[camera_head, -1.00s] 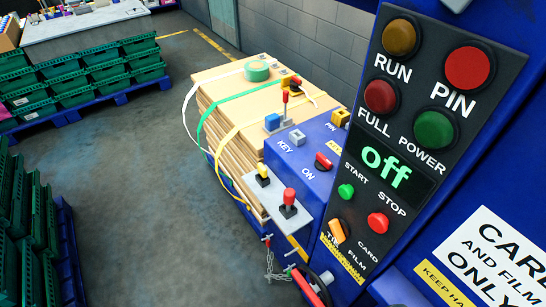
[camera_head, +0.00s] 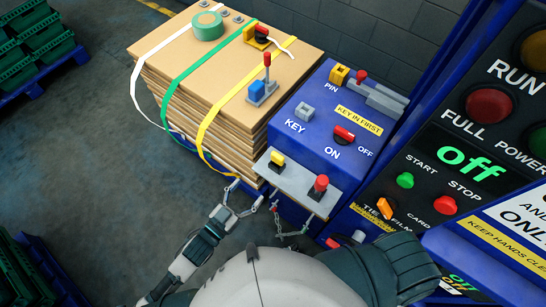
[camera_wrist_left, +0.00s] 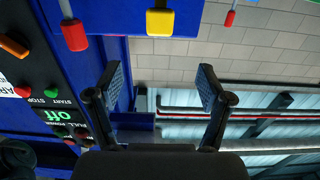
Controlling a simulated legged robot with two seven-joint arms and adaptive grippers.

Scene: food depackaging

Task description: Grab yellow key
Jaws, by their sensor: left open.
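A blue block with a red-tipped lever (camera_head: 258,92) stands nearer on the same stack. My right gripper is not in view.
A yellow-topped switch (camera_head: 277,160) and a red-topped switch (camera_head: 319,185) sit on a grey plate near my left gripper. The blue console (camera_head: 322,140) has a grey KEY socket (camera_head: 305,112) and a yellow PIN block (camera_head: 338,75). Green tape (camera_head: 208,27) lies on the stack.

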